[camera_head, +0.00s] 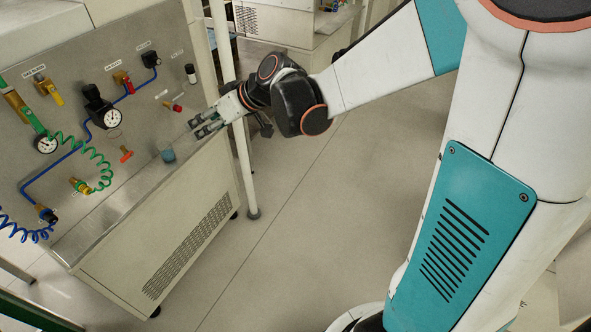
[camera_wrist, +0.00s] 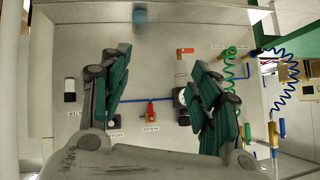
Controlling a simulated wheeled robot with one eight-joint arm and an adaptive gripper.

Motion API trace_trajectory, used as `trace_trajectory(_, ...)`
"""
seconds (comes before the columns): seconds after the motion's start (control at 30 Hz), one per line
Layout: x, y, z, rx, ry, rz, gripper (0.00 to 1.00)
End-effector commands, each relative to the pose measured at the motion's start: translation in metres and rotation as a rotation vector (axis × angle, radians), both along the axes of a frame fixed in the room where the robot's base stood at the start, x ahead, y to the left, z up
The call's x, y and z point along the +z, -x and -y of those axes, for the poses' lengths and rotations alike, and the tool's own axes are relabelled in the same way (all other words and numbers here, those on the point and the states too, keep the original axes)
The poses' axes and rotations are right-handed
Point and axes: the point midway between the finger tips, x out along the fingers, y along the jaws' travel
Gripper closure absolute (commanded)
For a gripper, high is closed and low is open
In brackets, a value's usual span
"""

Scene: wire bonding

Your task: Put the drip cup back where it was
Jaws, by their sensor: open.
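The drip cup (camera_head: 168,155), a small translucent blue cup, sits on the bench ledge (camera_head: 134,184) at the foot of the grey panel. In the wrist view the cup (camera_wrist: 140,15) shows at the top edge, beyond and apart from my fingers. My gripper (camera_head: 199,128) is above and to the right of the cup, reaching toward the panel. In the wrist view its two green-padded fingers (camera_wrist: 158,78) are spread wide with nothing between them.
The panel (camera_head: 65,100) carries dial gauges (camera_head: 112,118), a red-orange valve handle (camera_head: 126,155), blue tubing and a coiled green hose (camera_head: 100,165). A white post (camera_head: 245,165) stands close to my forearm. The ledge left of the cup looks clear, and the floor is open.

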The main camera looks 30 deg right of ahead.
Motion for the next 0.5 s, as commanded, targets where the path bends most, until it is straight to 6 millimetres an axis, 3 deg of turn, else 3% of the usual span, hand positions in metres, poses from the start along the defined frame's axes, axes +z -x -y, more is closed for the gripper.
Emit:
trace_trajectory(0.2, 0.02, 0.065, 0.018, -0.119, 0.086, -0.087, 0.43)
trace_trajectory(0.5, 0.029, 0.152, 0.053, -0.305, 0.197, -0.159, 0.43)
